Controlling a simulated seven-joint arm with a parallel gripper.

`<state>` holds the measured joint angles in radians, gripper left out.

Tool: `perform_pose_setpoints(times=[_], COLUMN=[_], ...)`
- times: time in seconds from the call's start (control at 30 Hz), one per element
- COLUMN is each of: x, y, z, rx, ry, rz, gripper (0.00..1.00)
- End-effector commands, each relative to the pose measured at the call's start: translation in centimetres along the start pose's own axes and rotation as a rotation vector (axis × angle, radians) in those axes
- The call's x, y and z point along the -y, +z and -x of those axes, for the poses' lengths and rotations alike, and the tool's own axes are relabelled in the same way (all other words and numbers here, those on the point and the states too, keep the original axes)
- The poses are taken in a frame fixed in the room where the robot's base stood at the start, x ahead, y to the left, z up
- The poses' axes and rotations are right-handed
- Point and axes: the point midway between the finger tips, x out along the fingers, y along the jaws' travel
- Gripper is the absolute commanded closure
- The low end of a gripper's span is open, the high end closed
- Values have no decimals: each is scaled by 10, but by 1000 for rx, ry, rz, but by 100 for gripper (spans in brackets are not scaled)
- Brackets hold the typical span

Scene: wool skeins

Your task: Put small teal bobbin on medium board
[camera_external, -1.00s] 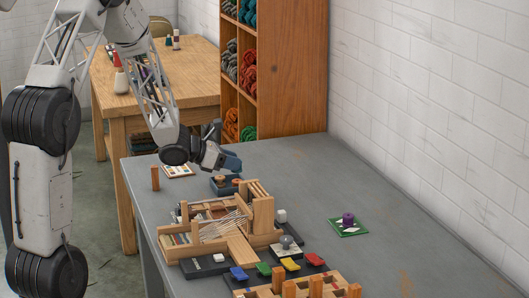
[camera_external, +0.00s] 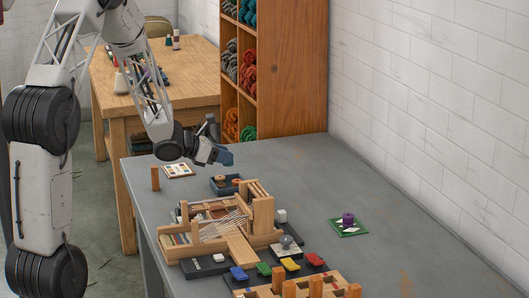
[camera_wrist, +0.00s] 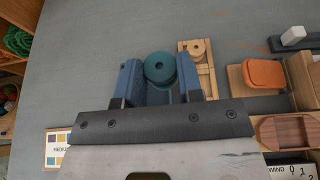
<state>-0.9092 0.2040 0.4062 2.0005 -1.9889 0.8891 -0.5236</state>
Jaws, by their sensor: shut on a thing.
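The small teal bobbin (camera_wrist: 160,68) is held between the two blue fingers of my gripper (camera_wrist: 160,82) in the wrist view. I see its round top face with a centre hole. In the external view my gripper (camera_external: 226,157) is above the table, behind the dark tray, and the bobbin cannot be made out there. The medium board (camera_external: 178,171) is a pale card with coloured squares, flat on the table to the left of my gripper. It also shows at lower left in the wrist view (camera_wrist: 53,158), partly hidden by my gripper, with part of the word MEDIUM readable.
A dark tray (camera_external: 226,191) with brown round pieces lies below my gripper. A wooden post (camera_external: 155,179) stands left of the board. A wooden loom (camera_external: 215,228) stands in front. A purple bobbin sits on a green board (camera_external: 348,232) at right. The table's back is clear.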

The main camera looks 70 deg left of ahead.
Motion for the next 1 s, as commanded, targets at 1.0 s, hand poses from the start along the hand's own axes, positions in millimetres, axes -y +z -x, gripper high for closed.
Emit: perform_pose_setpoints(times=[1.0], x=[-241], y=[-35], z=[90], rx=[2], ry=[345], rz=[148], gripper=[88])
